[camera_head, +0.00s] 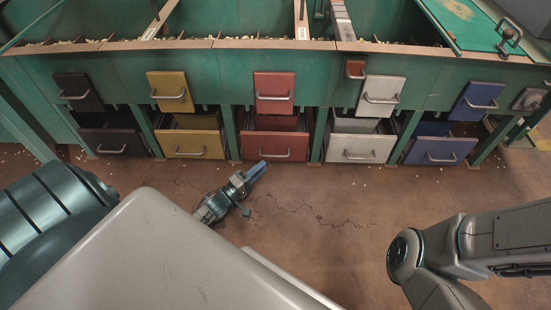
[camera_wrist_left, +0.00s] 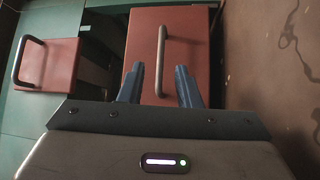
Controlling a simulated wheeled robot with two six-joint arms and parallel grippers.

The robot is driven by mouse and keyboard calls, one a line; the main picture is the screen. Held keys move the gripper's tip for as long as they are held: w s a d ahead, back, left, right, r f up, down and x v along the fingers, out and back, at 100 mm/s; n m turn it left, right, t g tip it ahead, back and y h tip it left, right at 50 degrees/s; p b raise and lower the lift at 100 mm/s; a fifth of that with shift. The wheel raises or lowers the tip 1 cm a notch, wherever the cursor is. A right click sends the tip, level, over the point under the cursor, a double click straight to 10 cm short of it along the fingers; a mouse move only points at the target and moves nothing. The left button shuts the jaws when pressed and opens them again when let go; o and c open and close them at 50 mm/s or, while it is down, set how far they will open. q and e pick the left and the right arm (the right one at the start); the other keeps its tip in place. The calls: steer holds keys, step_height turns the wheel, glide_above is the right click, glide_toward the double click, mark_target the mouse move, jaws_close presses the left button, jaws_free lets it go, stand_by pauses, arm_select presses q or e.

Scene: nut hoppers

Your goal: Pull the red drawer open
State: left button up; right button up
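The red drawer (camera_head: 262,147) is in the bottom row under the green hopper, its front in line with the neighbouring drawers. It has a grey bar handle (camera_head: 275,155). My left gripper (camera_head: 260,168) is just in front of the drawer, beside the handle's left part. In the left wrist view, the red drawer front (camera_wrist_left: 192,32) faces me and its handle (camera_wrist_left: 162,60) shows between the blue fingers of my left gripper (camera_wrist_left: 160,75). The fingers are apart, with a gap on each side of the handle. My right gripper is out of view.
A red upper panel (camera_head: 274,82) with its own handle is above the drawer. Yellow (camera_head: 180,142) and white (camera_head: 345,142) drawers flank it, with black (camera_head: 110,140) and blue (camera_head: 438,148) ones further out. The brown floor (camera_head: 330,205) in front is clear apart from scattered nuts.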

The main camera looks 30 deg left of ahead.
mark_target(276, 156)
arm_select(q)
steer(key=b+x, duration=0.2)
steer(key=x, duration=0.4)
steer(key=shift+f+b, duration=0.15)
steer(key=shift+b, duration=0.15)
steer(key=shift+x, duration=0.85)
steer(key=shift+s, duration=0.1)
jaws_close()
